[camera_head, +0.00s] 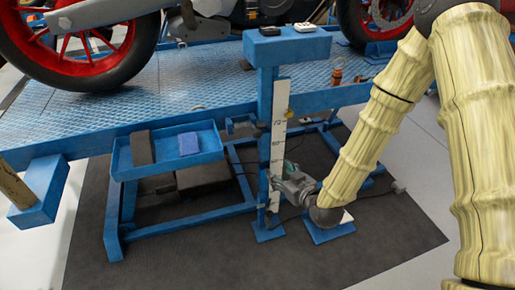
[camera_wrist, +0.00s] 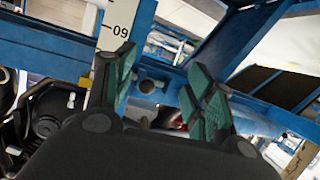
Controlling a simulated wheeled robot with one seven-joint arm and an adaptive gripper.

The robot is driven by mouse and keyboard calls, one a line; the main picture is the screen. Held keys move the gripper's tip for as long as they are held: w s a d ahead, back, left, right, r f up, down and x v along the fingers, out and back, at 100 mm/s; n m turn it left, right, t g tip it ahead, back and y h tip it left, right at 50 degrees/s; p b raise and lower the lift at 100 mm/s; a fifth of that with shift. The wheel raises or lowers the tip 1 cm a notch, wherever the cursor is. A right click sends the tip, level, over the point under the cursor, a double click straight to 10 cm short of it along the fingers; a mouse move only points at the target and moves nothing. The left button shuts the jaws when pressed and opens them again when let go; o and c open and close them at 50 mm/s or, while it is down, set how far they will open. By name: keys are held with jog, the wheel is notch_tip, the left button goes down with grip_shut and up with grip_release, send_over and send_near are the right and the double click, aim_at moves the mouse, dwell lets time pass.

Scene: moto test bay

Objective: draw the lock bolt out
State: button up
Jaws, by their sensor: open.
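What looks like the lock bolt (camera_wrist: 147,86) shows in the wrist view as a small dark round end on the blue frame. It lies between my two green-padded fingers, nearer the left one, and neither finger visibly touches it. My gripper (camera_wrist: 160,70) is open and empty. In the head view my gripper (camera_head: 280,174) is low at the blue post, beside the white scale (camera_head: 278,125). The bolt cannot be made out there, as my gripper covers that spot. The scale also shows in the wrist view (camera_wrist: 117,28).
A blue lift platform (camera_head: 190,97) carries a motorcycle with red wheels (camera_head: 95,45). A blue tray (camera_head: 125,170) holds a dark block (camera_head: 142,147) and a blue block (camera_head: 189,143). Blue frame bars and a cable lie close to my gripper. The dark mat (camera_head: 330,255) in front is mostly clear.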

aim_at(260, 136)
jog(key=w+a+r+t+b, duration=0.1)
jog(key=w+a+b, duration=0.1)
jog(key=w, duration=0.2)
jog(key=w+a+r+n+t+y+b, duration=0.1)
jog(key=w+a+r, duration=0.1)
jog(key=w, duration=0.3)
jog(key=w+a+r+t+y+b, duration=0.1)
jog(key=w+a+r+b, duration=0.1)
jog(key=w, duration=0.3)
jog(key=shift+a+n+b, duration=0.3)
jog(key=shift+a, duration=0.5)
grip_shut()
